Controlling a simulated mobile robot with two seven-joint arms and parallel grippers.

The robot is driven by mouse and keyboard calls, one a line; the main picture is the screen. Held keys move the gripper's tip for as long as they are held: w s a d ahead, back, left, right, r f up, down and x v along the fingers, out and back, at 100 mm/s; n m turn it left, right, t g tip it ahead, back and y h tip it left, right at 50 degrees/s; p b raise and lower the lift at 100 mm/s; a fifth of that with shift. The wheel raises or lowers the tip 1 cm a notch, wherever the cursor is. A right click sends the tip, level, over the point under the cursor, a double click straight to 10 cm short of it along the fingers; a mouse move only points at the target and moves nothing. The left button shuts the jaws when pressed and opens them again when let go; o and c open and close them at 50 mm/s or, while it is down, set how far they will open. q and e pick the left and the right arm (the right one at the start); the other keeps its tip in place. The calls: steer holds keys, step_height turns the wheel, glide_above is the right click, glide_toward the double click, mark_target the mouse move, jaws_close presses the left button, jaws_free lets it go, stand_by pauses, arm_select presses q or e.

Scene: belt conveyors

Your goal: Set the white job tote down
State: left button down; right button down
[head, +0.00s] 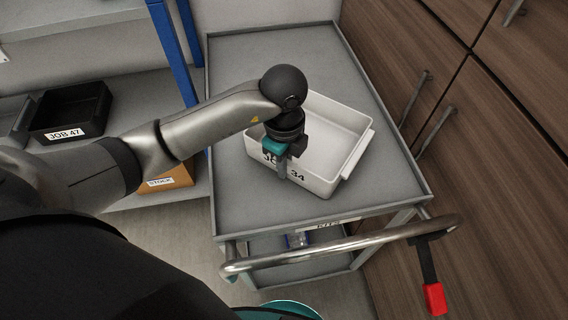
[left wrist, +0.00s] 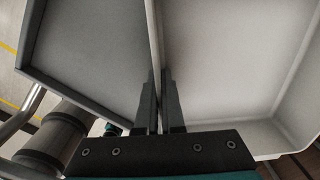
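The white job tote (head: 340,130), marked "JOB 34" on its near wall, is over the top of the grey cart (head: 240,100) and turned at an angle to it. It looks empty. I cannot tell whether its bottom touches the cart top. My left gripper (head: 283,172) points down at the tote's near wall and hides part of the label. In the left wrist view the fingers (left wrist: 160,100) stand on either side of the thin tote wall (left wrist: 154,35) and look closed on it. My right gripper is not in view.
The cart top has a raised rim and free room behind and in front of the tote. A metal handle (head: 340,248) runs along its near side. Wooden cabinets (head: 500,130) stand at right. A black "JOB 47" tote (head: 85,106) and an orange stock bin (head: 178,174) sit at left.

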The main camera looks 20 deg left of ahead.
arm_select(q)
steer(key=c, duration=1)
jaws_free()
steer(key=shift+c, duration=0.2)
step_height(320, 180, up, 12)
steer(key=p, duration=0.3)
steer(key=shift+r, duration=0.15)
